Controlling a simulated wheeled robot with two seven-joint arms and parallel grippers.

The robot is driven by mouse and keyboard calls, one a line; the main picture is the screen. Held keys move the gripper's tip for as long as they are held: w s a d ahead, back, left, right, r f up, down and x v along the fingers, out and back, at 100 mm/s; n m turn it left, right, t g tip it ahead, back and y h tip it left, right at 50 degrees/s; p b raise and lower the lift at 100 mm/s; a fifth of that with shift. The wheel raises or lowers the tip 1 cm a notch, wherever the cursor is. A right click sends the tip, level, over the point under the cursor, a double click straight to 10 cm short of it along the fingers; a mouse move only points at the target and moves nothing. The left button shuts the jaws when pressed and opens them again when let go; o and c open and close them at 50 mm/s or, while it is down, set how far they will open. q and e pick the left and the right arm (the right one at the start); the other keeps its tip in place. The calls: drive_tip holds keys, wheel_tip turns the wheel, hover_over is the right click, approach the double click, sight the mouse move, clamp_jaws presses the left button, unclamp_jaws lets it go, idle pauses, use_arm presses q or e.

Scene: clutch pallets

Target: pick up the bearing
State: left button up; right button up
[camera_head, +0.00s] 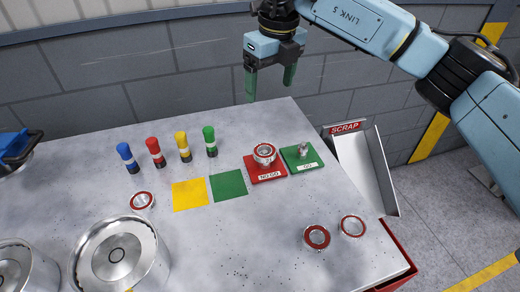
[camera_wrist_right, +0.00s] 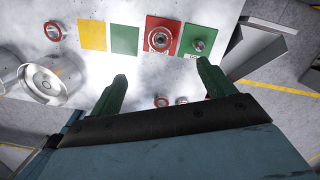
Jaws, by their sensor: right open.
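Several bearings, metal rings with red seals, are on the table. One bearing (camera_head: 142,201) lies left of the yellow square and also shows in the wrist view (camera_wrist_right: 54,30). One (camera_head: 264,153) is on the red NO GO plate (camera_head: 268,176), with its post hidden. Two more lie near the front right edge, a left one (camera_head: 317,237) and a right one (camera_head: 353,226). My right gripper (camera_head: 270,92) is open and empty, above the table's back edge, apart from all bearings. Its green fingers also show in the wrist view (camera_wrist_right: 162,75). My left gripper is not in view.
A green GO plate (camera_head: 310,162) with a metal post sits beside the red one. Blue, red, yellow and green markers (camera_head: 183,147) stand upright behind the yellow (camera_head: 189,194) and green (camera_head: 229,184) squares. Metal cylinders (camera_head: 118,252) stand front left. A SCRAP chute (camera_head: 367,170) is right.

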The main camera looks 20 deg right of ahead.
wheel_tip(320, 180, down, 5)
drive_tip(key=b, duration=0.5)
hover_over(264, 152)
drive_tip(key=f, duration=0.8)
drive_tip(key=shift+s+d, duration=0.25)
drive_tip(key=shift+s, duration=0.05)
drive_tip(key=shift+f, duration=0.7)
drive_tip(key=f, duration=0.4)
drive_tip(key=shift+w+a+f+b, duration=0.1)
drive_tip(key=shift+w+f+b, duration=0.15)
drive_tip(key=shift+f+b, duration=0.1)
drive_tip(key=shift+r, duration=0.1)
drive_tip(key=c, duration=0.6)
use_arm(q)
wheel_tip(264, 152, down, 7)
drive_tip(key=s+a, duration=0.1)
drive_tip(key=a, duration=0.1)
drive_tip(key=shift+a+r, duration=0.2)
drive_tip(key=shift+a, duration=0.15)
use_arm(e)
drive_tip(key=shift+r, duration=0.1)
drive_tip(key=c, duration=0.7)
